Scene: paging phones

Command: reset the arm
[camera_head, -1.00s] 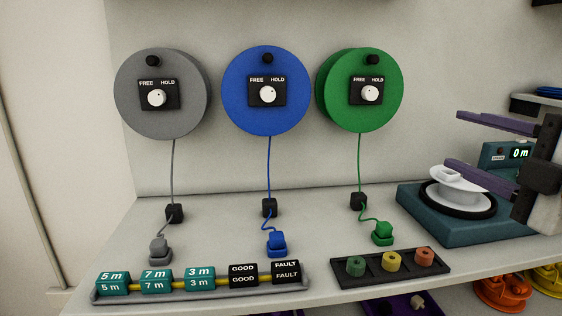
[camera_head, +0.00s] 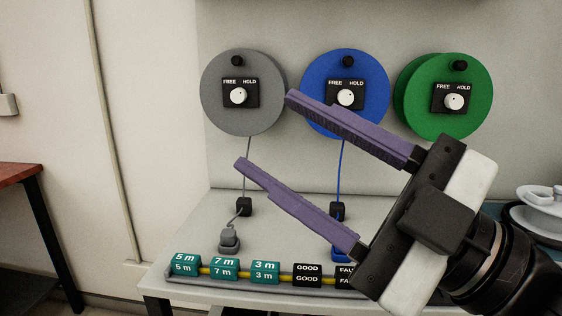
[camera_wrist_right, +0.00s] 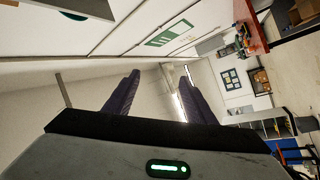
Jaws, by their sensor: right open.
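My right gripper (camera_head: 264,130) reaches in from the right in the head view, its two purple fingers wide apart and nothing between them. It hangs in front of the blue reel (camera_head: 320,72) and the bench, covering part of the reel, the blue plug (camera_head: 338,254) and the right end of the tag rail. In the right wrist view the same gripper (camera_wrist_right: 156,78) shows its fingers apart, pointing towards the open room. My left gripper is not in view.
The grey reel (camera_head: 230,115) and green reel (camera_head: 425,95) hang on the wall. The grey plug (camera_head: 229,240) stands on the bench behind the rail (camera_head: 172,275) of label blocks. A red-topped table (camera_head: 18,172) stands at the left.

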